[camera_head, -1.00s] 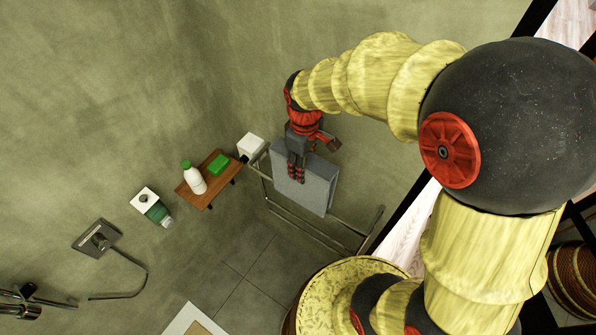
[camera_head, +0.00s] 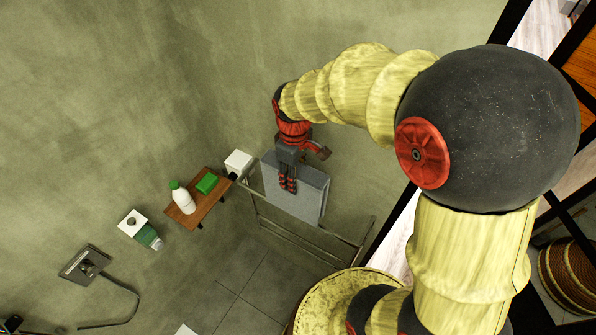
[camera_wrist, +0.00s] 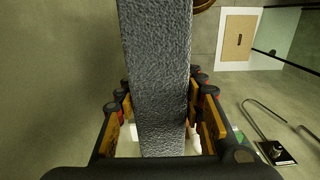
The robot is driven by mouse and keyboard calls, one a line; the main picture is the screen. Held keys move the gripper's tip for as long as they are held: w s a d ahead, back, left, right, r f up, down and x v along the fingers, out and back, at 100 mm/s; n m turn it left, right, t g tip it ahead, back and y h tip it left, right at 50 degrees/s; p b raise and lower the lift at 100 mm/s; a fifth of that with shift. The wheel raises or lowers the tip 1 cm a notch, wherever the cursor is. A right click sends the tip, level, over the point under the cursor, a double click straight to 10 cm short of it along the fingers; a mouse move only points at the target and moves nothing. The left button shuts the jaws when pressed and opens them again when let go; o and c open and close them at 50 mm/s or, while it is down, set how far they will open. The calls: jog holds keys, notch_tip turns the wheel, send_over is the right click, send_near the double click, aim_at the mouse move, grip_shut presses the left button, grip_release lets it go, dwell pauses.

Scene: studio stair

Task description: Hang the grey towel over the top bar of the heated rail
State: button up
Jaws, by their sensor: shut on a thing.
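The grey towel (camera_head: 309,198) is a flat, folded slab at the heated rail (camera_head: 345,240) in the head view. My gripper (camera_head: 288,185) is above the rail, with its fingers pointing down on either side of the towel's upper part. In the wrist view the towel (camera_wrist: 158,75) runs between the finger pads of my gripper (camera_wrist: 160,110), which is shut on it. The towel hides the middle of the rail's top bar. I cannot tell whether the towel straddles the bar or stands in front of it.
Left of the rail are a white box (camera_head: 238,162) and a wooden shelf (camera_head: 208,207) with a white bottle (camera_head: 182,199) and a green block (camera_head: 207,183). The tiled floor (camera_head: 235,285) below looks clear.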

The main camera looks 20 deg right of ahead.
jog(key=shift+s+a, duration=0.2)
jog(key=shift+a, duration=0.1)
jog(key=shift+f+b, duration=0.7)
jog(key=shift+f, duration=0.4)
jog(key=shift+f+b, duration=1.35)
jog(key=shift+f, duration=0.65)
jog(key=shift+f+b, duration=2.5)
jog(key=shift+f, duration=1.1)
